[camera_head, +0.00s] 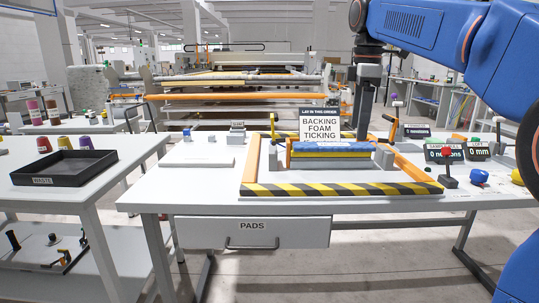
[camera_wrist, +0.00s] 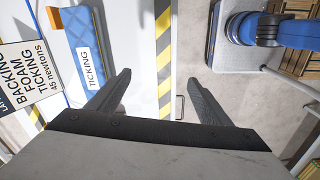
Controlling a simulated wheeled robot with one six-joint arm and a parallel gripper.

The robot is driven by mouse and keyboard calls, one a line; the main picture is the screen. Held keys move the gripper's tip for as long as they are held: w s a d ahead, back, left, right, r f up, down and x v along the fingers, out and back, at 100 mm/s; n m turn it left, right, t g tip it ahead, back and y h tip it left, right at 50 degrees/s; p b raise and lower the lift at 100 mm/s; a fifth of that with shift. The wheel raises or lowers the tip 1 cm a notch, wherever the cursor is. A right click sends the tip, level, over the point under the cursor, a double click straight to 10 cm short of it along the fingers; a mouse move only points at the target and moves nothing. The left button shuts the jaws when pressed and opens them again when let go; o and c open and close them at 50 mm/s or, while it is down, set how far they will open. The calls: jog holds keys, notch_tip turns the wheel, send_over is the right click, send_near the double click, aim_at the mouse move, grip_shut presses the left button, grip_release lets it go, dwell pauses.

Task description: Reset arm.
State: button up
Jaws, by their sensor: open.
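My arm, in blue casing, reaches in from the right of the head view. My gripper (camera_head: 363,132) points down at the rear right part of the striped frame, by the blue and yellow layered stack (camera_head: 330,152). In the wrist view my gripper (camera_wrist: 160,78) has its two dark fingers spread wide with nothing between them. The stack's blue top, with a label reading TICKING (camera_wrist: 91,68), lies left of the fingers. Whether the fingertips touch anything is hard to tell in the head view.
A black-and-yellow striped edge (camera_head: 340,189) with orange sides surrounds the stack on the white table. A sign (camera_head: 319,123) reading BACKING FOAM TICKING stands behind it. Buttons and displays (camera_head: 445,153) sit right. A black WASTE tray (camera_head: 63,168) is on the left table. A PADS drawer (camera_head: 252,232) is below.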

jog(key=s+d+f+m+t, duration=0.2)
jog(key=s+f+m, duration=0.6)
jog(key=s+f, duration=0.7)
jog(key=s+d+f+m+t, duration=0.2)
jog(key=s+f+m, duration=0.6)
jog(key=s+f, duration=0.7)
notch_tip(320, 180, down, 2)
jog(key=shift+d, duration=0.9)
